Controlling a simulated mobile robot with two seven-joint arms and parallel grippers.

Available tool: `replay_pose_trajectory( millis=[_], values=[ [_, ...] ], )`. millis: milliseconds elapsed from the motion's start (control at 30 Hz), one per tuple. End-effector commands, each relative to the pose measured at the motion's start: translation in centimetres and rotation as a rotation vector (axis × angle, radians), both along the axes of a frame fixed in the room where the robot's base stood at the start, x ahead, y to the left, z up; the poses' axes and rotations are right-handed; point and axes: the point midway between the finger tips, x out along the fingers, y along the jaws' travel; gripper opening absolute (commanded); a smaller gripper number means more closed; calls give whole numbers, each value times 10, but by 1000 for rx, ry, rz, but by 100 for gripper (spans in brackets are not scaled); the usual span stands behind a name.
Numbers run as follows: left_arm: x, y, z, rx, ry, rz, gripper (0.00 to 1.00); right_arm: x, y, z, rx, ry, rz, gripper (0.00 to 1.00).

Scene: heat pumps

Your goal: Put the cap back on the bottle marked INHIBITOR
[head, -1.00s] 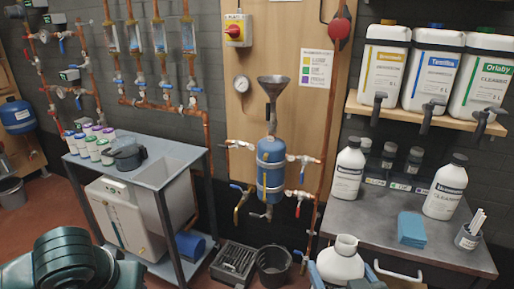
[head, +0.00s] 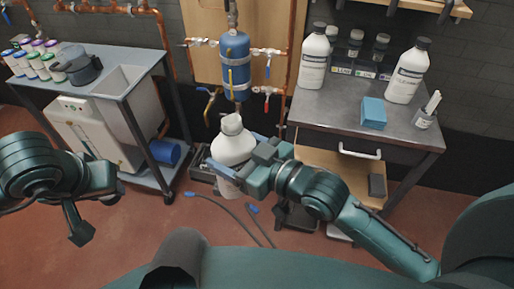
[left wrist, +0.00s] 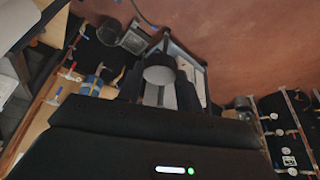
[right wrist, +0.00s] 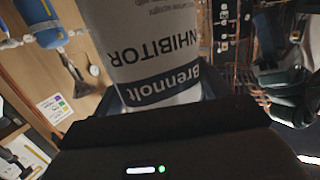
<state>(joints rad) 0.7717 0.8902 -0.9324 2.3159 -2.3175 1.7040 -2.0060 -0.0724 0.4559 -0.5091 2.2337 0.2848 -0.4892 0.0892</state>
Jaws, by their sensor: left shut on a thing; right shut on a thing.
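The white INHIBITOR bottle (head: 234,146) is held upright in front of the pipework in the head view. Its white neck has no dark cap on it. My right gripper (head: 232,178) is shut around its body. The right wrist view shows the label with INHIBITOR upside down on the bottle (right wrist: 145,50). My left gripper (head: 78,228) is at the left, well apart from the bottle, pointing down. In the left wrist view a dark round thing, apparently the cap (left wrist: 160,76), sits between its fingers (left wrist: 158,88). In the head view the cap cannot be made out.
Two capped white bottles (head: 315,58) (head: 408,72) and a blue block (head: 373,112) stand on the grey bench (head: 335,113). A sink table (head: 92,78) with several small tubs is at the left. Hoses (head: 228,208) lie on the floor between my arms.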

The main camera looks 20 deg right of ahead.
Motion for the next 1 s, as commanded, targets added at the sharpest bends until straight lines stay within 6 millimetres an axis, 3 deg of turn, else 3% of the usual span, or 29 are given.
replay_pose_trajectory(
  millis=[567,767,1000],
  values=[
    [3,-5,3,-1,-2,-7,15,1,6,0,-1,1,32,34],
    [23,-45,28,-4,-9,-72,15,1,6,0,-1,1,32,34],
    [43,-120,83,2,-10,-217,15,1,6,0,-1,1,32,34]
  ],
)
